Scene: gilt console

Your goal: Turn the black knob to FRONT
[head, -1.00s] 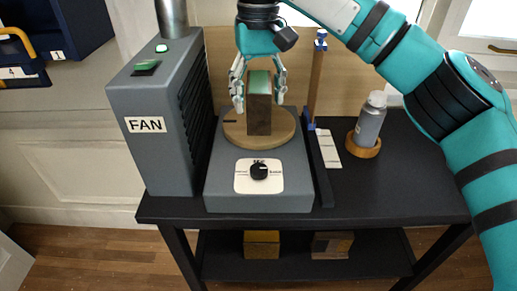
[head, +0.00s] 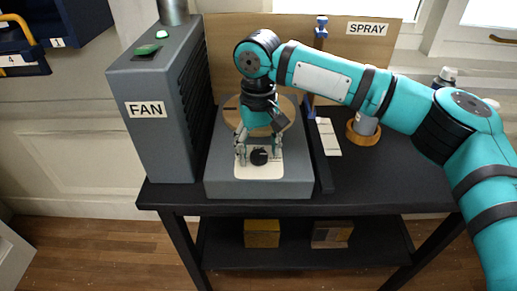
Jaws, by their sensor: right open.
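The black knob (head: 259,157) sits on a white label plate (head: 258,171) on the front of the grey turntable box (head: 216,183). My right gripper (head: 258,156) points down over the plate. It is open, with one finger on each side of the knob; I cannot tell if they touch it. The gripper hides most of the plate's lettering, so the knob's setting is not readable. The round wooden disc (head: 288,107) is behind the gripper. My left gripper is not in view.
A tall grey FAN box (head: 150,150) stands close on the left. The black table (head: 390,185) is clear at front right. Boxes (head: 262,234) lie on the lower shelf.

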